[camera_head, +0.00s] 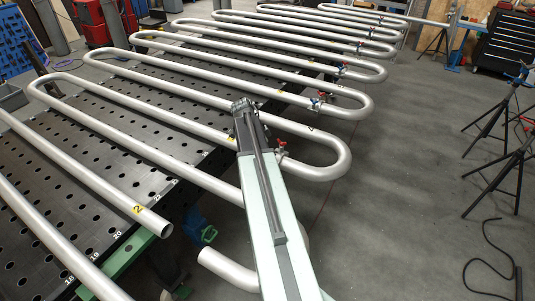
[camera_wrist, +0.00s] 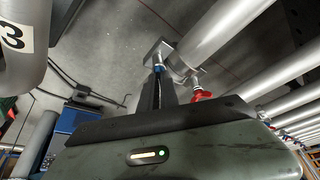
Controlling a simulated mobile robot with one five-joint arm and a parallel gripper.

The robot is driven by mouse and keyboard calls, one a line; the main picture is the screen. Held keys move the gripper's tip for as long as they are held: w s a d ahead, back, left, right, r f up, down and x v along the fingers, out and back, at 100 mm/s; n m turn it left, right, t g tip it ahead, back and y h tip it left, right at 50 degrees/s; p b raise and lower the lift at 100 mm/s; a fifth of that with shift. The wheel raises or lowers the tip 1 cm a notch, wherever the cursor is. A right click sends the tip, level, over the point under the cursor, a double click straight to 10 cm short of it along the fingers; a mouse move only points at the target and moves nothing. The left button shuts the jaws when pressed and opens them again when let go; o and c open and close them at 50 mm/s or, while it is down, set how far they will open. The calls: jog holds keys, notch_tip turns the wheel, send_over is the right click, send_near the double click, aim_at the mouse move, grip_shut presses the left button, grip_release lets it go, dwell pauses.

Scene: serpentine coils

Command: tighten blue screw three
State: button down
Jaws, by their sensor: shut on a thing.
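My gripper (camera_wrist: 158,78) shows in the wrist view as dark fingers reaching up from the grey-green wrist housing. It is shut on a blue screw (camera_wrist: 158,68), of which only a little blue shows at the fingertips. The blue screw sits at a metal clamp (camera_wrist: 159,53) beside a silver pipe. A red screw (camera_wrist: 201,95) on the same fitting is to the right, apart from the fingers. In the head view the red screw (camera_head: 281,143) shows just right of my arm, which hides the blue screw and my fingertips.
Silver serpentine pipes (camera_head: 190,115) lie over a black perforated table (camera_head: 130,130). Other clamps with coloured screws (camera_head: 318,102) stand at farther bends. A pipe marked "3" (camera_wrist: 14,37) is close at the wrist view's left. Tripods (camera_head: 500,150) stand right; the floor between is mostly clear.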

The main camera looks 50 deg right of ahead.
jog(key=m, duration=0.1)
jog(key=m+g, duration=0.1)
jog(key=m, duration=0.1)
jog(key=m+y, duration=0.1)
jog(key=shift+w+d+r+m, duration=0.1)
jog(key=shift+w+d+m, duration=0.05)
jog(key=shift+d+m, duration=0.2)
jog(key=shift+d+m+g+y, duration=0.1)
jog(key=shift+m+g+y, duration=0.5)
jog(key=shift+m, duration=1.15)
jog(key=c, duration=1.6)
grip_release()
jog(key=shift+r, duration=0.1)
